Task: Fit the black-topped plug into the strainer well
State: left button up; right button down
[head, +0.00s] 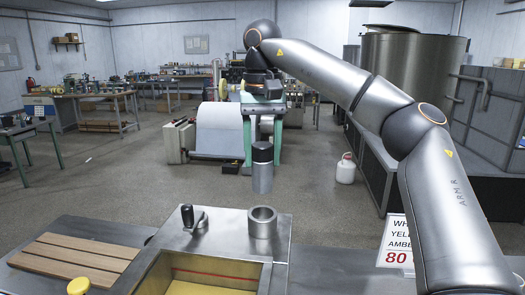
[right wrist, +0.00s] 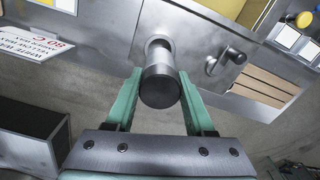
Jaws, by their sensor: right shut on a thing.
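The plug (head: 262,180) is a grey metal cylinder with a black top, and it hangs upright in the air. My right gripper (head: 262,146) is shut on the plug near its black top, with green fingers on either side. In the right wrist view the plug's black top (right wrist: 160,88) shows between the fingers. The strainer well (head: 262,228) is a short open metal ring on the steel deck, below the plug with a clear gap. In the right wrist view the well (right wrist: 157,40) is partly hidden behind the plug. My left gripper is out of view.
A crank handle (head: 193,218) stands on the deck left of the well. In front is an open vat (head: 215,277) with yellow contents. A slatted wooden board (head: 75,257) and a yellow knob (head: 78,286) lie left. A sign (head: 397,245) stands right.

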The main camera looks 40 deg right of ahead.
aim_at(263, 174)
jog(key=shift+f+b, duration=1.2)
jog(key=shift+f, duration=1.15)
jog(key=shift+p, duration=0.65)
jog(key=shift+p, duration=0.55)
jog(key=shift+f+b, duration=1.6)
jog(key=shift+f, duration=1.2)
jog(key=shift+c, duration=0.9)
grip_release()
